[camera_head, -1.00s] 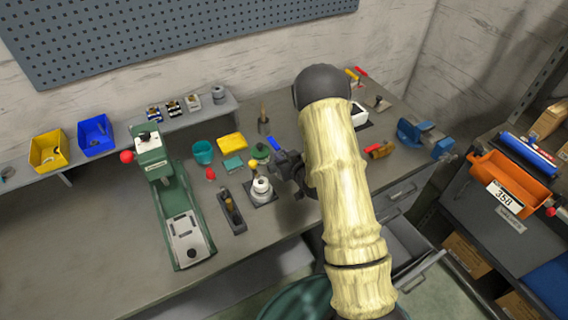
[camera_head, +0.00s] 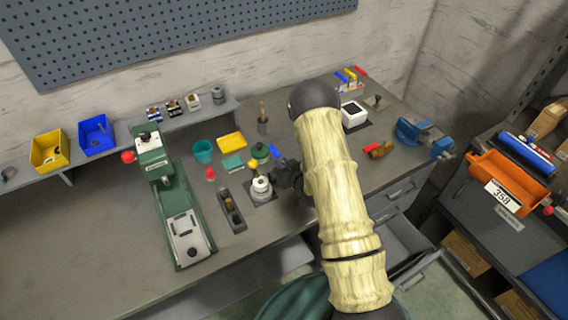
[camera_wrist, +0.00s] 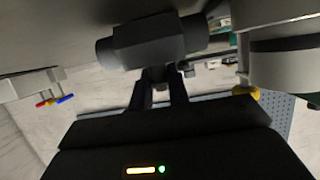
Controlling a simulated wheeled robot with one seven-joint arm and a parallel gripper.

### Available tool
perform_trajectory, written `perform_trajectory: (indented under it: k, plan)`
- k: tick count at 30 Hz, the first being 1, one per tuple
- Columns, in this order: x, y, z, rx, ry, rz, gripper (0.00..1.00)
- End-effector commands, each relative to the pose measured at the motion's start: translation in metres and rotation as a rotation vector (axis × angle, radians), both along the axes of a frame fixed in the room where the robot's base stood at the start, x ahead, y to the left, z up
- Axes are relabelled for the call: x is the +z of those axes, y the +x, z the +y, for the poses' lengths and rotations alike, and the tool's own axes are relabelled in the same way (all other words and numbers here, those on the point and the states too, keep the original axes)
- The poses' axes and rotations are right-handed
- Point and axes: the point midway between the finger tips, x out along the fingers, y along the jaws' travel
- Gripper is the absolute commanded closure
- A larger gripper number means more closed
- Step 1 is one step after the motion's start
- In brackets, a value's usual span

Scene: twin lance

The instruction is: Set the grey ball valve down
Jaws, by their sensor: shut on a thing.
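The grey ball valve (camera_wrist: 150,40) shows in the wrist view as a dark grey body with round ends. My gripper (camera_wrist: 160,88) is shut on it, with both fingers at its middle. In the head view my gripper (camera_head: 287,175) is low over the bench, just right of a pale round fixture (camera_head: 261,188) on a dark square plate. The valve is hard to make out there among the dark fingers. I cannot tell whether it touches the bench.
The pale fixture with a yellow ball (camera_wrist: 245,91) is close beside the valve. A rack with red, yellow and blue handles (camera_head: 350,77) stands at the back right, near a white-topped box (camera_head: 352,112). A blue vise (camera_head: 425,138) is at right. The bench (camera_head: 110,240) is clear at front left.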

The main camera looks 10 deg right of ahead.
Motion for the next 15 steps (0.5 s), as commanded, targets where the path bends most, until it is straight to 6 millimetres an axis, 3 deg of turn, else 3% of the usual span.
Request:
perform_trajectory:
  k: [2,3,5,15]
  plan:
    - [-0.0032,0.0002,0.0001,0.000,0.000,-0.001,1.00]
    - [-0.0021,-0.0001,0.0002,0.000,0.000,0.000,0.75]
    - [-0.0020,-0.0001,0.0002,0.000,0.000,0.001,0.63]
    - [-0.0006,-0.0002,0.0002,0.000,0.000,0.001,0.61]
